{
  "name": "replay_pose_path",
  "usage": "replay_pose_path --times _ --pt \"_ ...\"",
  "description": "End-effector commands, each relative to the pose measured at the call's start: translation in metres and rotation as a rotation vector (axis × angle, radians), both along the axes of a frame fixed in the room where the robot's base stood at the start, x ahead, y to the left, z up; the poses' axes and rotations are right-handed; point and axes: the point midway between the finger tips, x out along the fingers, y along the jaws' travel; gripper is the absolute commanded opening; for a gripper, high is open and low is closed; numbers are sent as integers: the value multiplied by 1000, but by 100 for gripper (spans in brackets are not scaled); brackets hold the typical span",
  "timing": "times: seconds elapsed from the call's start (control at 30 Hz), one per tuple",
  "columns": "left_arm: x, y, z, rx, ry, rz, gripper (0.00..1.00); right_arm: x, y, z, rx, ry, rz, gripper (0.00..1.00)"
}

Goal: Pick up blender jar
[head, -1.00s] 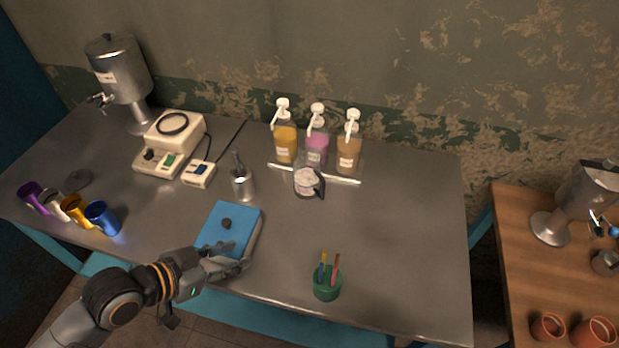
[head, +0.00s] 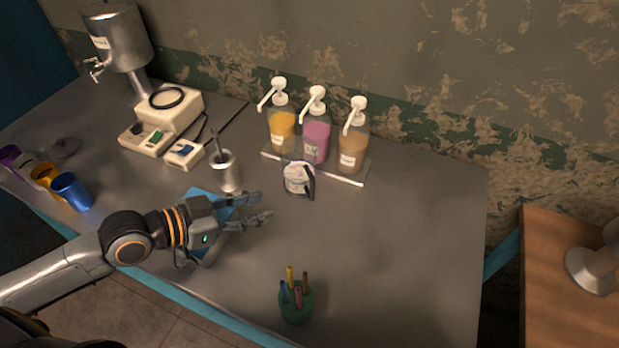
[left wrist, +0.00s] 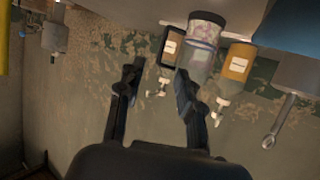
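The blender jar (head: 297,179) is a small clear jug with a pale label or contents and a dark handle on its right side. It stands upright on the grey table, just in front of the pump bottles. It also shows upside down near the top of the left wrist view (left wrist: 204,38). My left gripper (head: 265,207) is open and empty, to the left and front of the jar and apart from it. In the left wrist view its two fingers (left wrist: 158,72) are spread, with the jar beyond and slightly right. My right gripper is not in view.
Several pump bottles (head: 317,138) stand on a tray close behind the jar. A metal cup with utensils (head: 226,171) is left of it. A blue box (head: 209,243) lies partly hidden under my arm. A green pen cup (head: 296,304) stands in front. The table's right side is clear.

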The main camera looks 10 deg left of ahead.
Motion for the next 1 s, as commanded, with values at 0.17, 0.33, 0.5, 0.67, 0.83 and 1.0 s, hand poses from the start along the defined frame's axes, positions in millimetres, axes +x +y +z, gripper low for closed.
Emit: replay_pose_path --times 0.17,0.33,0.5,0.67,0.83,1.0 --pt "5 -3 -11 -3 -4 4 37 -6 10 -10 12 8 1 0" --pt "21 -18 -16 -7 -6 4 37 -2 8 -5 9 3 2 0" --pt "40 -38 -27 -7 -3 2 37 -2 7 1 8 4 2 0" --pt "54 -51 -37 -4 -2 3 37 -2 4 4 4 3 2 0" --pt "60 -57 -40 -1 0 1 37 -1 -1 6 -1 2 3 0" --pt "80 -70 -42 -5 -1 2 37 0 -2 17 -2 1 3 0"
